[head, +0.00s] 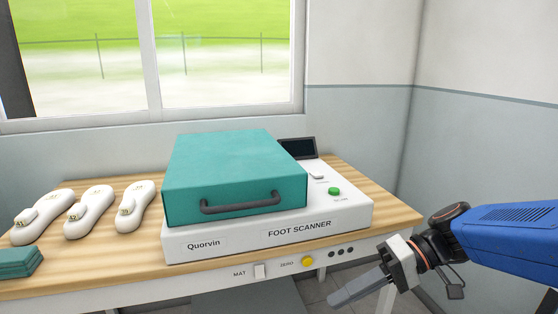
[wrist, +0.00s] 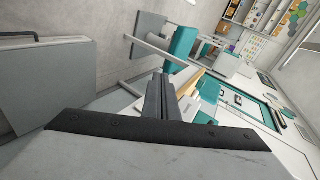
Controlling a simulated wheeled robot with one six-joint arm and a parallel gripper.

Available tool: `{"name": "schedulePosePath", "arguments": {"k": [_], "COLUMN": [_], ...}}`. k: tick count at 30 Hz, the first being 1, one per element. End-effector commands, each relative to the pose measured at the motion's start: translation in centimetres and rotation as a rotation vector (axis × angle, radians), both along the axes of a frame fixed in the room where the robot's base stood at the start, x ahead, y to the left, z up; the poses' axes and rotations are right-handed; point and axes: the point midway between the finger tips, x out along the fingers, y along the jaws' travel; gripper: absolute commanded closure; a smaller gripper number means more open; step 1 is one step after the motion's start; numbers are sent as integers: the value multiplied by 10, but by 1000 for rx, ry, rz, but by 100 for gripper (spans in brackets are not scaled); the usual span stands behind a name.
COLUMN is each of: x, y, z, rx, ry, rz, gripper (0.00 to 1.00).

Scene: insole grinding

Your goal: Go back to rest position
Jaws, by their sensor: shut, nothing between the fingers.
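My gripper (head: 338,299) is at the lower right of the head view, in front of the table's front edge and apart from the foot scanner. Its grey fingers are together and hold nothing. The fingers also show in the middle of the wrist view (wrist: 160,93). The foot scanner (head: 340,215) is a white box on the wooden table, with a teal lid (head: 235,170) that lies closed on top and has a dark handle (head: 240,203).
Several white foot-shaped pieces (head: 88,212) lie on the wooden table (head: 140,270) left of the scanner, with a teal stack (head: 20,262) at the edge. A green button (head: 334,191) and a dark screen (head: 298,148) are on the scanner's right. The wrist view is strongly tilted.

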Motion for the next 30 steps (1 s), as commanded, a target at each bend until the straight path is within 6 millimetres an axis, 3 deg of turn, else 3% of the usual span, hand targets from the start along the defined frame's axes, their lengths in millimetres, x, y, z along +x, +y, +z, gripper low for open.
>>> {"name": "schedulePosePath", "arguments": {"k": [6,12,18,21,30], "x": [-37,-46,-40,-36,-33], "y": [-38,-91,-138,-153,-163], "z": [-46,-66,-61,-54,-48], "rx": [-399,-710,-906,-953,-984], "ry": [7,-85,-234,-291,-337], "rz": [-85,-245,-423,-485,-533], "gripper": [100,100,100,100,100]}}
